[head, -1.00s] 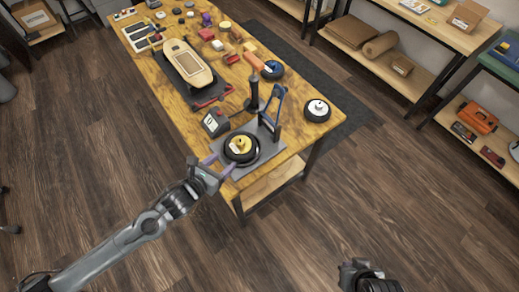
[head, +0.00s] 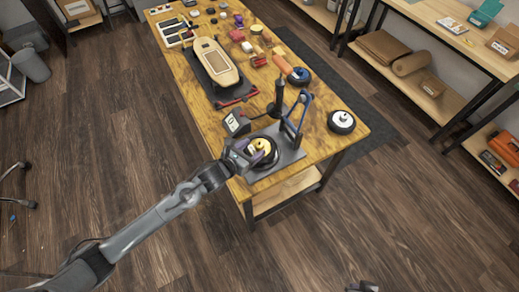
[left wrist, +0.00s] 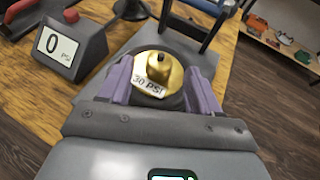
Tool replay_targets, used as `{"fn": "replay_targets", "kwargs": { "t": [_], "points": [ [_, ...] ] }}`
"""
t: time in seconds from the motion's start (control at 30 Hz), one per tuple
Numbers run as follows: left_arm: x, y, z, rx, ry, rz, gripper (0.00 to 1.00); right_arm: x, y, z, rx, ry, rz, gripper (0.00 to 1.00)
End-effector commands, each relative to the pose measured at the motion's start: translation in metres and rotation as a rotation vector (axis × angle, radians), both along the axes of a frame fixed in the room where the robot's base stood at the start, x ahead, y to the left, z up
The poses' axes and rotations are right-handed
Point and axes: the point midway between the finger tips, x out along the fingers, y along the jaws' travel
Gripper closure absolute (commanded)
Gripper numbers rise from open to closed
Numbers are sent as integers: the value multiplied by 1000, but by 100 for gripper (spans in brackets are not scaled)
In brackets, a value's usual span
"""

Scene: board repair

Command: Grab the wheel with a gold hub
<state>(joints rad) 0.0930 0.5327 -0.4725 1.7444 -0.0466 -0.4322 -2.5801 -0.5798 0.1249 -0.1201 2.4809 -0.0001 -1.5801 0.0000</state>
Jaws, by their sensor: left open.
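The wheel with a gold hub (head: 262,146) has a black tyre and lies flat on a grey stand plate (head: 289,157) at the near end of the wooden table. In the left wrist view its gold hub (left wrist: 158,70) carries a "30 PSI" label. My left gripper (head: 247,150) is at the wheel. In the left wrist view its two purple fingers (left wrist: 160,82) are open, one on each side of the hub, over the tyre. I cannot tell whether they touch it. My right gripper (head: 362,287) barely shows at the bottom edge; its fingers are not visible.
A gauge box reading "0 psi" (left wrist: 70,45) stands left of the wheel. A black pump post and blue lever (head: 297,112) rise behind it. A white-hub wheel (head: 341,122) lies at the right edge. A skateboard deck (head: 215,62) lies farther back.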

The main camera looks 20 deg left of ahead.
Motion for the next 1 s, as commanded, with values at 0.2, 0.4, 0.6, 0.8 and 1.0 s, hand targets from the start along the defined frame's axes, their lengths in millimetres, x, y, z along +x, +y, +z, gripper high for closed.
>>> {"fn": "replay_targets", "kwargs": {
  "t": [0.2, 0.4, 0.6, 0.8, 1.0],
  "points": [
    [20, -6, -9, 0, -1, 0, 37, 0, 0, -2, 0, 0, -1, 100],
    [22, -7, -10, 1, 0, -1, 37, 0, 1, -2, 3, 0, -2, 100],
    [22, -7, -10, 1, 0, -1, 54, 0, 2, -2, 7, 1, -5, 100],
    [21, -7, -10, 1, 0, -1, 84, 0, 2, -2, 9, 1, -5, 100],
    [22, -7, -8, 0, -3, -1, 100, 0, 2, -2, 8, 2, -6, 100]
  ]
}}
